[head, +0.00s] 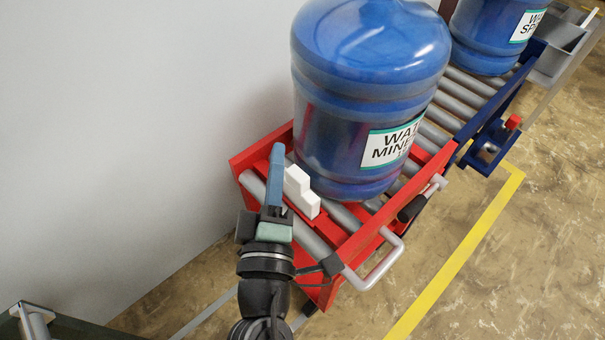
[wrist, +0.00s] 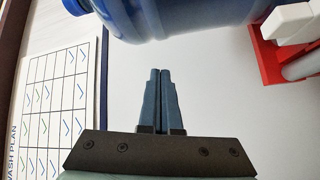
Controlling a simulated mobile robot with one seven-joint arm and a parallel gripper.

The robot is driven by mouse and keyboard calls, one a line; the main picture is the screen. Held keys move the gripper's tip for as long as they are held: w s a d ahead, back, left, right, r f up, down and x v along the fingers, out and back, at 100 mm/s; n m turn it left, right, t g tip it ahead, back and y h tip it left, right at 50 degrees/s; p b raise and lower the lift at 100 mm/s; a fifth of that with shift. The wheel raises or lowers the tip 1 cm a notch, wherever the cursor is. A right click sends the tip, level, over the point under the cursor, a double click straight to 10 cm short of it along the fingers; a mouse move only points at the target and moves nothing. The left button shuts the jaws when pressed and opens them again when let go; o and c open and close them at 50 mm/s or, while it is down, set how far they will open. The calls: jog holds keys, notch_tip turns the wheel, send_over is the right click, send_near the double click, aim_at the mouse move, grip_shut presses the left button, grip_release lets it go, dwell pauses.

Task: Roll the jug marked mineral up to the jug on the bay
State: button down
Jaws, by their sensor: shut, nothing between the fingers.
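The jug marked mineral (head: 361,110) is a large blue water jug standing upright on the rollers of a red cart (head: 345,247). Its lower part also shows at the top of the wrist view (wrist: 180,16). A second blue jug (head: 487,32), with a label partly reading "SP", stands farther back on the blue roller bay (head: 522,78). Bare rollers lie between the two jugs. My gripper (head: 277,150) is shut and empty, at the near left end of the cart, left of the mineral jug and apart from it. The closed fingers also show in the wrist view (wrist: 158,75).
A white stepped block (head: 301,192) is on the cart between my gripper and the jug. A grey handle (head: 375,270) sticks out at the cart's front right. A red-knobbed fitting (head: 512,123) is on the bay's side. A plain wall (head: 150,110) runs along the left.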

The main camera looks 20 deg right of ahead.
jog(key=s+f+n+g+b, duration=0.1)
jog(key=s+f+n+b, duration=0.2)
jog(key=f, duration=0.8)
jog(key=p, duration=0.3)
send_near(306, 144)
jog(key=w+a, duration=0.1)
jog(key=w, duration=0.2)
jog(key=shift+w+d+r+n+y+p, duration=0.15)
jog(key=shift+w+d, duration=0.2)
jog(key=shift+d, duration=0.15)
jog(key=shift+w+d+r+n+y+p, duration=0.15)
jog(key=shift+w+d, duration=0.15)
jog(key=shift+d, duration=0.25)
jog(key=shift+w+d+f, duration=0.15)
jog(key=shift+w+d, duration=0.15)
jog(key=shift+d, duration=0.45)
jog(key=shift+d, duration=0.1)
